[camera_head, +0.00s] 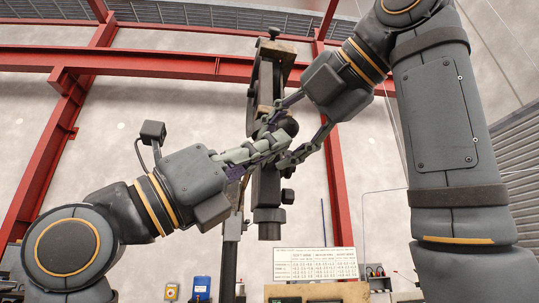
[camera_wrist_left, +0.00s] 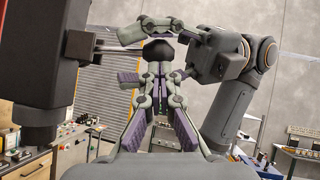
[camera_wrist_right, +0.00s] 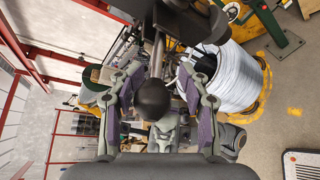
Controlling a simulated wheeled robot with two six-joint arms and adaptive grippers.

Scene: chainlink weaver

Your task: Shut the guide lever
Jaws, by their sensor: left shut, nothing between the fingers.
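The guide lever's black ball knob (camera_head: 289,126) is at the dark upright machine column (camera_head: 267,190) in the head view. In the right wrist view the knob (camera_wrist_right: 153,98) sits at the end of a thin metal rod (camera_wrist_right: 158,55). My right gripper (camera_head: 288,130) is open, with one finger on either side of the knob; I cannot tell whether they touch it. My left gripper (camera_head: 280,141) is shut and empty, its tips close to the knob. The knob (camera_wrist_left: 157,51) also shows just beyond the left fingertips (camera_wrist_left: 157,72); contact is unclear.
A large wire spool (camera_wrist_right: 235,80) on a yellow base stands beside the machine in the right wrist view. Red beams (camera_head: 150,62) frame the wall behind. A printed sign (camera_head: 315,263) stands low in the head view. My two arms nearly meet at the knob, leaving little room there.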

